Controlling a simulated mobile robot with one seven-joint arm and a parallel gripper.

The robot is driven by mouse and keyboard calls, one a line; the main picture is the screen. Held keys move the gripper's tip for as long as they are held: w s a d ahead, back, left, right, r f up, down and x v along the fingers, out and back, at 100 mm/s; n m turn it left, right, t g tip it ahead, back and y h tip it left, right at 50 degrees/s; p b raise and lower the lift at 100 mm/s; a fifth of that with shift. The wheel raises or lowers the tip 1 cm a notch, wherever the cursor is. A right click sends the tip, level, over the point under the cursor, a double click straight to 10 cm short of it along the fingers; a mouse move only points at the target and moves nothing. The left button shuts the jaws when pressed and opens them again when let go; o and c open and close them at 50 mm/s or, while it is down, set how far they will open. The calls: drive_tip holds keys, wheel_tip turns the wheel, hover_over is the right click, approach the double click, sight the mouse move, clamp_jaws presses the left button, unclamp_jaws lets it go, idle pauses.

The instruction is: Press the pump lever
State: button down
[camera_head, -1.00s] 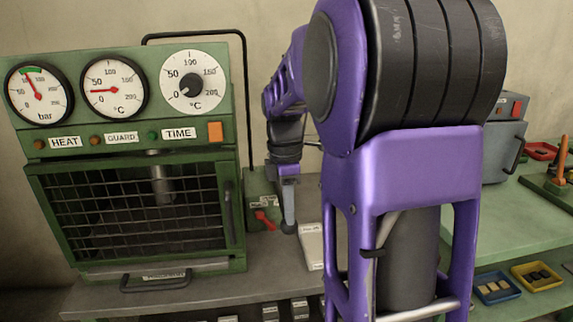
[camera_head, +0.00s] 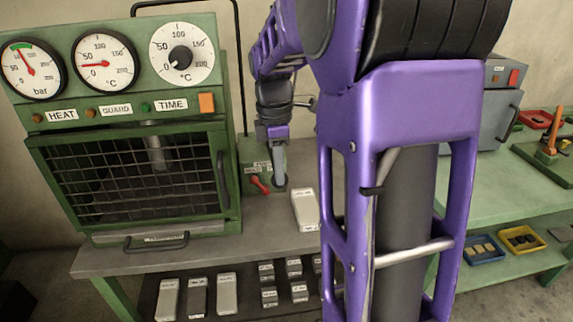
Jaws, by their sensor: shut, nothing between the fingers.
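A small green box (camera_head: 250,152) stands on the grey bench, just right of the green press. A short red lever (camera_head: 260,185) slants on its front, beside small labels too small to read. A thin black bar (camera_head: 240,60) rises behind the box and bends left over the press. I cannot tell for sure which part is the pump lever. My gripper (camera_head: 280,184) is shut and empty, pointing down right beside the red lever. It hides part of the box's right side. Contact with anything is not clear.
The green press (camera_head: 130,130) has gauges and a closed mesh guard. A white block (camera_head: 305,209) lies on the bench (camera_head: 200,250) right of my gripper. Several pale blocks lie on the shelf below. My purple arm hides the middle right. A green table (camera_head: 490,185) stands at right.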

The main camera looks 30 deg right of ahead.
wheel_tip(320, 180, up, 10)
drive_tip(key=s+p, duration=0.1)
drive_tip(key=s, duration=0.1)
drive_tip(key=shift+a+r, duration=0.2)
drive_tip(key=shift+a, duration=0.25)
idle(1.0)
